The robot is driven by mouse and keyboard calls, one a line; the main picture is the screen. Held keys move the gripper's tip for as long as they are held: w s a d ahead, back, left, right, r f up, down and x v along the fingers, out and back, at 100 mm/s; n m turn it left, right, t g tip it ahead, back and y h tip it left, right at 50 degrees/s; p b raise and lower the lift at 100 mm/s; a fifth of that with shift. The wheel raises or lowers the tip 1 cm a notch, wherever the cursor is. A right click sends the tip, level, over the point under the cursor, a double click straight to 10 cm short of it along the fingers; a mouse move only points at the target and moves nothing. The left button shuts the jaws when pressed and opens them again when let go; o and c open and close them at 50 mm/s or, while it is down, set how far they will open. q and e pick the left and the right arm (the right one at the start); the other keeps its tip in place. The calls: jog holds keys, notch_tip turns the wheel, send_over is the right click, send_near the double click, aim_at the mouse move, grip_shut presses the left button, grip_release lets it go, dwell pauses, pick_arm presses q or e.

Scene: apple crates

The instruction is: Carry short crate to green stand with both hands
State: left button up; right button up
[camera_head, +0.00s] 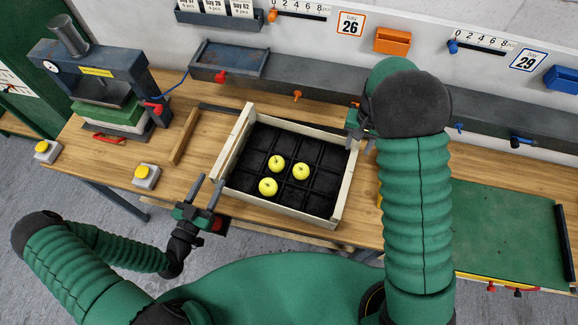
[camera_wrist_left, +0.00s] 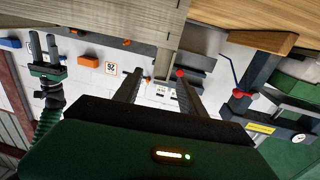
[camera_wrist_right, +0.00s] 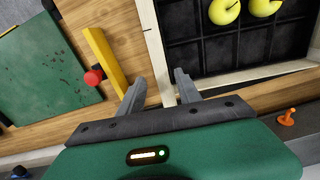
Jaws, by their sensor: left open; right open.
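The short crate (camera_head: 345,185) is a pale wooden box with a black divided insert, resting on the wooden bench. Three yellow-green apples (camera_head: 277,163) sit in it. My left gripper (camera_head: 206,190) is open beside the crate's left wall near its front corner; in the left wrist view the crate's wood (camera_wrist_left: 155,35) lies ahead of the fingers. My right gripper (camera_head: 362,135) is open at the back right corner, partly hidden by my arm. In the right wrist view its fingers (camera_wrist_right: 158,78) lie either side of the crate's wall; contact is unclear. The green stand (camera_head: 505,235) is at the right.
A press (camera_head: 95,85) stands at the back left, with yellow buttons (camera_head: 146,172) near the bench's front edge. A loose wooden strip (camera_head: 185,135) lies left of the crate. A grey rail (camera_head: 330,95) runs along the back. The green stand's top is empty.

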aim_at(218, 163)
pick_arm(q)
jog(key=x, duration=0.7)
jog(key=shift+w, duration=0.35)
pick_arm(e)
notch_tip(218, 163, down, 8)
jog(key=shift+a+r, duration=0.15)
jog(key=shift+r, duration=0.05)
pick_arm(q)
jog(key=shift+s, duration=0.1)
jog(key=shift+c, duration=0.7)
pick_arm(e)
jog(key=shift+s, duration=0.1)
jog(key=shift+c, duration=0.8)
pick_arm(q)
jog(key=c, duration=0.7)
pick_arm(e)
jog(key=c, duration=0.7)
pick_arm(q)
grip_shut()
pick_arm(e)
grip_shut()
pick_arm(q)
jog(key=shift+a, duration=0.25)
pick_arm(e)
jog(key=shift+d, duration=0.35)
